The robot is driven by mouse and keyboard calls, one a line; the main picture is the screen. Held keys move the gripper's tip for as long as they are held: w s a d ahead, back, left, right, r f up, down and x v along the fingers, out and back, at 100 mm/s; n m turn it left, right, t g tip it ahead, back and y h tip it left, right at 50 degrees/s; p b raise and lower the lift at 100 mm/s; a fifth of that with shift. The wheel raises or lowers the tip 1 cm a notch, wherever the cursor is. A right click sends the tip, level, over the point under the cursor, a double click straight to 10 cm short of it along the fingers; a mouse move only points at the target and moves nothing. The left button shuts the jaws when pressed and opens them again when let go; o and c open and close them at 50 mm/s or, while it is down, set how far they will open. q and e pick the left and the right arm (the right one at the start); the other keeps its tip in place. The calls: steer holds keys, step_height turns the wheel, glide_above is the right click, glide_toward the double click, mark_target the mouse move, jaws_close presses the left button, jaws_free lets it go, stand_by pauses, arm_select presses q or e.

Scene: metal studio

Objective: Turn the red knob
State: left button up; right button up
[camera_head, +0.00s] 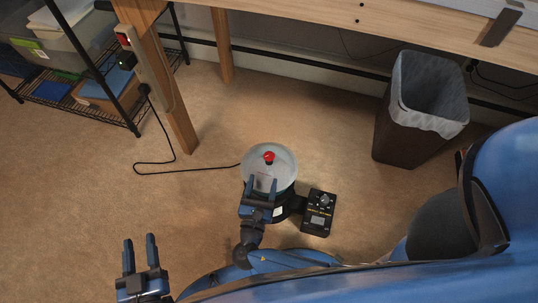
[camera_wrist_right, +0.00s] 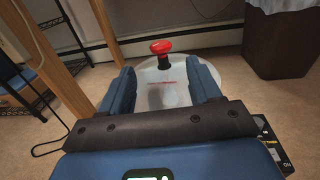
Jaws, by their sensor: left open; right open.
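The red knob (camera_head: 269,157) sits on top of a round, pale, clear-looking lid (camera_head: 284,168) of a pot-like device on the floor. In the right wrist view the red knob (camera_wrist_right: 161,46) stands upright on a short black stem, beyond the fingertips. My right gripper (camera_head: 260,184) is open over the near part of the lid, just short of the knob. Its two fingers (camera_wrist_right: 165,85) stand apart on either side of the lid, with nothing between them touching. My left gripper (camera_head: 139,255) is open and empty, low at the left, away from the device.
A black control box (camera_head: 319,213) with a dial adjoins the device on the right. A black cord (camera_head: 190,170) runs left to a power strip on a wooden table leg (camera_head: 172,95). A lined bin (camera_head: 400,130) stands at right, a wire shelf (camera_head: 90,75) at upper left. The left floor is clear.

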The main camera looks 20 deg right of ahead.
mark_target(268, 155)
steer(key=b+x, duration=0.3)
steer(key=x, duration=0.6)
steer(key=shift+w+d+f+b, duration=0.1)
steer(key=shift+w+f+b, duration=0.05)
steer(key=shift+b, duration=0.15)
steer(key=shift+w+d, duration=0.3)
steer(key=shift+w, duration=0.25)
steer(key=c, duration=1)
steer(key=shift+a+r+m+g+h+p, duration=0.15)
steer(key=shift+r+m+g+h+p, duration=0.2)
steer(key=shift+m+h+p, duration=0.2)
steer(key=shift+f+m+g+h, duration=0.1)
steer(key=shift+m+g+h, duration=0.4)
steer(key=shift+h, duration=0.25)
steer(key=shift+m+g+h+p, duration=0.55)
steer(key=shift+m+g+h, duration=0.2)
steer(key=shift+g+h, duration=0.2)
steer(key=shift+f+m+g+h, duration=0.2)
steer(key=shift+m+g+h, duration=0.6)
steer(key=shift+g, duration=0.1)
